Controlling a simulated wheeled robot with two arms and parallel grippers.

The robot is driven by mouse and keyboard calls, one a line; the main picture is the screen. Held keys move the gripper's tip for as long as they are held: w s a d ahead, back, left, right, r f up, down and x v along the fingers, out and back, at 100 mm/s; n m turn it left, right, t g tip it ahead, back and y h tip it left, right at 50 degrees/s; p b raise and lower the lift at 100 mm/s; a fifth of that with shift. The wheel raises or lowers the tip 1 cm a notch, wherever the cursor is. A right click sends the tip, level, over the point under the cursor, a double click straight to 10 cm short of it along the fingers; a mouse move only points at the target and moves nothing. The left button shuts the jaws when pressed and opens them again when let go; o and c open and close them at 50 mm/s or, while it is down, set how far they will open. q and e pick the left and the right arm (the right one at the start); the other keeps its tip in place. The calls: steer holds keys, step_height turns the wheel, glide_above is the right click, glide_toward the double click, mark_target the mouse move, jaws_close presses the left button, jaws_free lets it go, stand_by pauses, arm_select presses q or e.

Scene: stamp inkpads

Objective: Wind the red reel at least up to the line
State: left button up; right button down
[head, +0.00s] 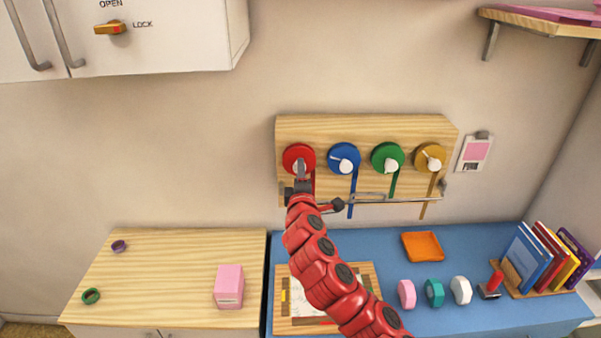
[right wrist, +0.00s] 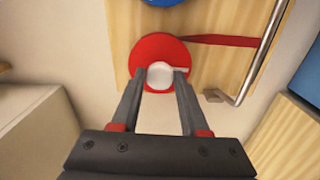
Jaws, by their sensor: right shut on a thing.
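The red reel (head: 291,154) is the leftmost of the reels on a wooden wall board (head: 400,125). My right gripper (head: 301,170) is at the reel's front. In the right wrist view its two fingers (right wrist: 160,84) are shut on the white knob, one on each side. In the head view my gripper and arm hide much of the red ribbon. My left gripper is not in view.
Blue (head: 344,151), green (head: 385,150) and yellow (head: 428,151) reels with hanging ribbons sit to the right. A blue desk (head: 395,240) holds an orange tray (head: 422,246), stamps and books. A wooden counter (head: 170,280) stands left.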

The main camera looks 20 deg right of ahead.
steer(key=shift+c, duration=2.1)
jaws_free()
steer(key=p+v, duration=0.6)
steer(key=v, duration=1.1)
steer(key=shift+s, duration=0.25)
steer(key=shift+a, duration=0.1)
